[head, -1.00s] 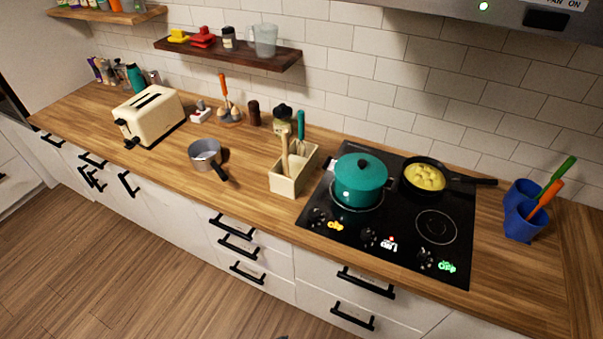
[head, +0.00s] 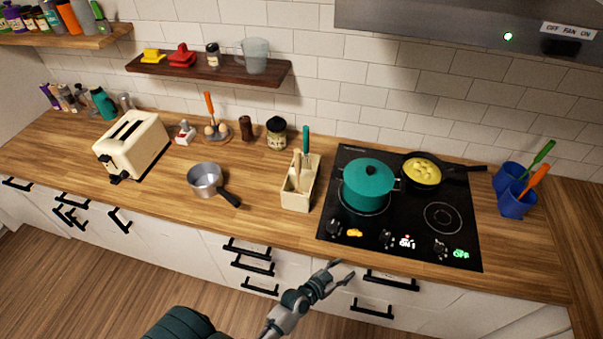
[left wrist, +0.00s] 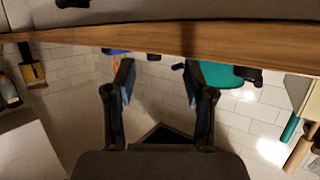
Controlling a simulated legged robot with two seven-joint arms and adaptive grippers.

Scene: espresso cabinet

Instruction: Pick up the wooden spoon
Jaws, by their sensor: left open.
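The wooden spoon (head: 296,168) stands in a cream utensil holder (head: 296,203) on the counter, left of the stove. Its lower end is hidden inside the holder. A teal-handled utensil (head: 306,142) stands beside it. My left gripper (head: 345,273) is open and empty in front of the counter, below the counter edge and to the right of the holder, apart from the spoon. The left wrist view is upside down; it shows the gripper's two spread fingers (left wrist: 158,82) with nothing between them, and the spoon's handle (left wrist: 300,152) at the right edge. My right gripper is not in view.
A teal lidded pot (head: 368,187) and a pan of yellow food (head: 422,172) stand on the black stove. A grey saucepan (head: 205,181) stands left of the holder, with bare counter between. Drawer handles (head: 391,281) stick out near my gripper.

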